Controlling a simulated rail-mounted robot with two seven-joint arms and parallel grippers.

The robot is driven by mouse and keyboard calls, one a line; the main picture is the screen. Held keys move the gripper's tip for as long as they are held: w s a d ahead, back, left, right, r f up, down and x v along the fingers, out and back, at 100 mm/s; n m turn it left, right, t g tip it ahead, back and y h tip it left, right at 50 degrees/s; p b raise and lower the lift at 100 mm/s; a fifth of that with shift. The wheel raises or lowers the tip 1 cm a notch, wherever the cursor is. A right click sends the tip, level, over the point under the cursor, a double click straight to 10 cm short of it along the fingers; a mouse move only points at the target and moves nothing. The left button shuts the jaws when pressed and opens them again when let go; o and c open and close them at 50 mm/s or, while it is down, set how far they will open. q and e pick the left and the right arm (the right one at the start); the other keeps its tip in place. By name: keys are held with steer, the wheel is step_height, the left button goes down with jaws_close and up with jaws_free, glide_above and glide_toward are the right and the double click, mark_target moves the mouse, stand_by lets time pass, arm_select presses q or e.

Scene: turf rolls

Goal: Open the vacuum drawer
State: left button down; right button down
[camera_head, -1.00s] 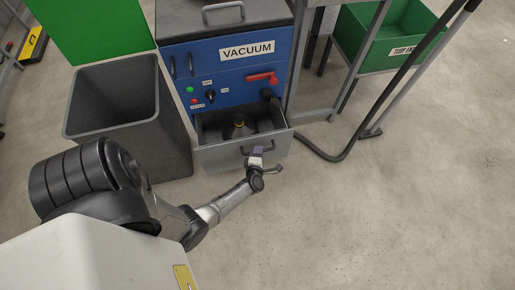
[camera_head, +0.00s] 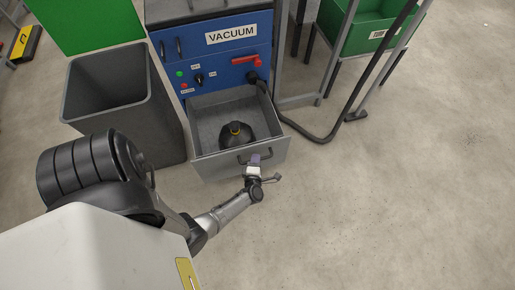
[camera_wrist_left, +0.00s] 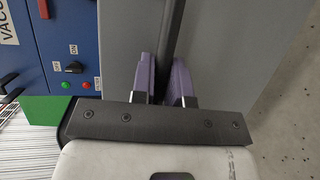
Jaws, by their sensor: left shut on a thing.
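The vacuum drawer (camera_head: 215,165) is a grey drawer pulled well out of the lower part of the blue vacuum cabinet (camera_head: 190,68). A dark rounded thing with a yellow ring (camera_head: 236,133) lies inside it. My left gripper (camera_head: 254,161) is at the dark handle (camera_head: 243,158) on the drawer's front. In the left wrist view, the purple fingers of my left gripper (camera_wrist_left: 167,80) are shut on the dark handle bar (camera_wrist_left: 172,35), with the grey drawer front (camera_wrist_left: 225,50) behind. My right gripper is not in view.
A grey bin (camera_head: 112,98) stands left of the cabinet. A black hose (camera_head: 312,137) curves on the floor at the right, by a metal stand with a green crate (camera_head: 362,28). The floor in front and to the right is clear.

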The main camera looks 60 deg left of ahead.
arm_select(q)
steer(key=c, duration=1.1)
jaws_free()
steer(key=shift+c, duration=0.2)
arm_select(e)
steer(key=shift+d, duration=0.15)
